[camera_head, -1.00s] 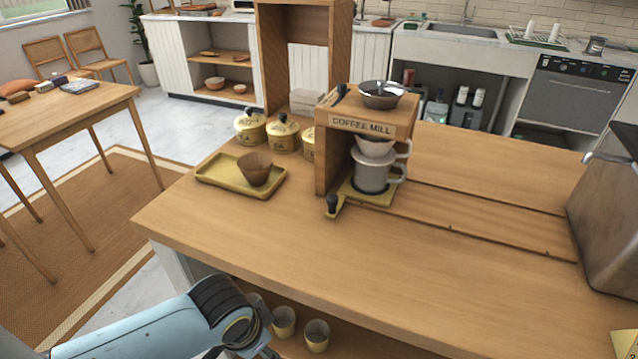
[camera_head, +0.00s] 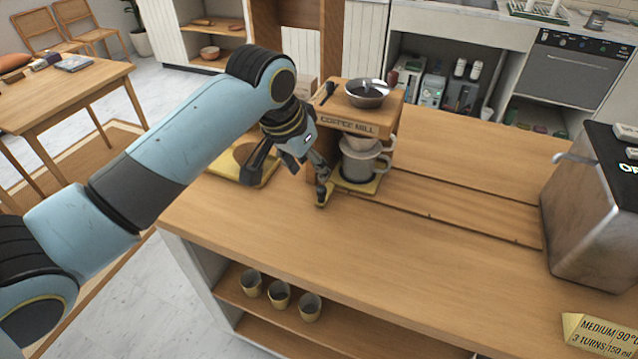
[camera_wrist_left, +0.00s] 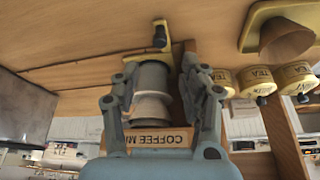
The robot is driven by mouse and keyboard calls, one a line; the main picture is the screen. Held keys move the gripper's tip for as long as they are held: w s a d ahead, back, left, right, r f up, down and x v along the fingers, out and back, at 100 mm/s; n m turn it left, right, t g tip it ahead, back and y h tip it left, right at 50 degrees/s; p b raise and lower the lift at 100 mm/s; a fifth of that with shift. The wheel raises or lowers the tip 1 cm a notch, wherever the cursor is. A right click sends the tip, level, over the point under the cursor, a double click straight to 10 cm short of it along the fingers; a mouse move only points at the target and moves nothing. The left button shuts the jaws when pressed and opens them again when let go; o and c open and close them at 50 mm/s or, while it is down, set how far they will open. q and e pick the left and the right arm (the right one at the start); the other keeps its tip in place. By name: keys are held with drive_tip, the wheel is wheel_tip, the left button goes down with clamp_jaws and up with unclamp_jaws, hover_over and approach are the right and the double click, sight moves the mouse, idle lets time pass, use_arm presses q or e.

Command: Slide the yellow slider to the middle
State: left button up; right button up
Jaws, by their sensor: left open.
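The yellow slider (camera_head: 358,187) is a flat yellow plate at the left end of the grooved track, under the coffee mill (camera_head: 348,126). A grey cup (camera_head: 358,167) stands on it. Its dark knob (camera_wrist_left: 160,38) is on an arm at the front, partly hidden by my gripper in the head view. My left gripper (camera_head: 290,176) is open just in front of the mill. In the left wrist view its spread fingers (camera_wrist_left: 158,72) frame the knob, which appears beyond the tips; contact cannot be told. My right gripper is not in view.
The track (camera_head: 465,210) runs right across the counter and looks clear. A metal machine (camera_head: 592,215) stands at the right end. Several yellow tins (camera_wrist_left: 256,80) stand beside the mill.

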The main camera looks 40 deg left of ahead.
sight(321, 189)
use_arm(q)
drive_tip(key=x, duration=1)
drive_tip(key=shift+w+f, duration=0.2)
drive_tip(key=shift+f, duration=0.05)
clamp_jaws()
